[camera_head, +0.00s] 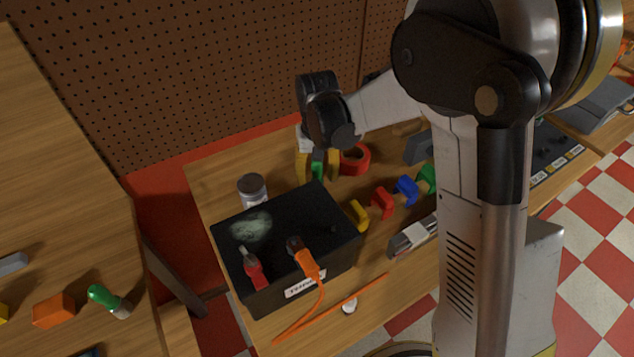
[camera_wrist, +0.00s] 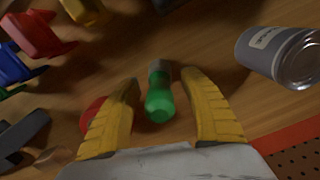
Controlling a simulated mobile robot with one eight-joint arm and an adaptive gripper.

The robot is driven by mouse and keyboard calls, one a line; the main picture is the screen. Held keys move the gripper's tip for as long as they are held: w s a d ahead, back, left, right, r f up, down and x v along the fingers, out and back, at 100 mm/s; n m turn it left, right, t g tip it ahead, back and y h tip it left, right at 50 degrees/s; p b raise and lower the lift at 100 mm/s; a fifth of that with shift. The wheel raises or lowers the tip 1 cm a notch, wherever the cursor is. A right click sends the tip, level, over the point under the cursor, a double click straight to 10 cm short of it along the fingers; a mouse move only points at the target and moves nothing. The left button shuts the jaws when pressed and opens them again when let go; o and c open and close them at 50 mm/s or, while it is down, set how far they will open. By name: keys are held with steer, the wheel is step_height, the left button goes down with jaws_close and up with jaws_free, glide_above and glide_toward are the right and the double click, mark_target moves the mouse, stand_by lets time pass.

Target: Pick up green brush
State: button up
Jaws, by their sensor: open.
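In the wrist view, a green-handled brush (camera_wrist: 159,103) with a grey end lies on the wooden table between the two yellow fingers of my gripper (camera_wrist: 163,78). The fingers stand apart on either side of it, with visible gaps. In the head view, my gripper (camera_head: 318,167) is over the back of the table, behind the black box, and a bit of green (camera_head: 317,171) shows between its fingers. A similar green item with a pale end (camera_head: 104,297) lies on the separate wooden surface at the left.
A grey can (camera_head: 252,188) stands left of my gripper, and a red ring (camera_head: 355,159) lies close on its right. A black box (camera_head: 285,228) carries an orange-cabled tool (camera_head: 304,257). Yellow, red and blue pieces (camera_head: 382,203) lie to the right. A pegboard wall (camera_head: 180,70) rises behind.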

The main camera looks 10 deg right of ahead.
steer(key=shift+f, duration=0.1)
jaws_close()
stand_by(0.3)
